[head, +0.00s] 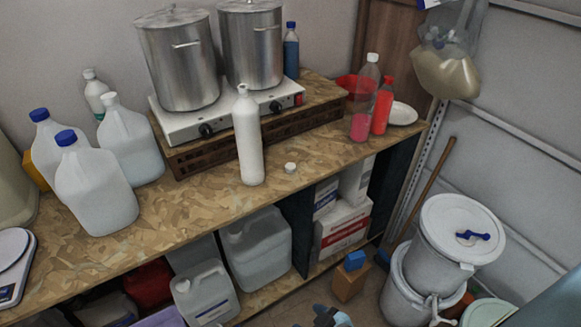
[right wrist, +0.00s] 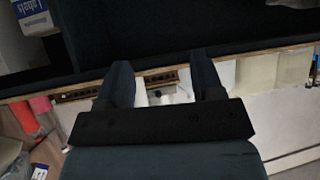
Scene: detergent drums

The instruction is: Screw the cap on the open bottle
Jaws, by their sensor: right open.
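A tall white bottle (head: 248,140) stands upright near the front of the wooden bench in the head view. Its narrow top is too small to tell if it is open. A small white cap (head: 291,168) lies on the bench just right of the bottle's base. My right gripper (right wrist: 160,80) is open in the right wrist view, its two dark fingers apart with nothing held between them. Pale shapes show beyond the fingers but are too unclear to name. My left gripper is not in view.
Two steel pots (head: 180,65) stand on a hotplate (head: 210,125) behind the bottle. White jugs (head: 95,190) stand at left. A clear bottle with pink liquid (head: 363,100) and a red bottle (head: 382,108) stand at right. The bench around the cap is clear.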

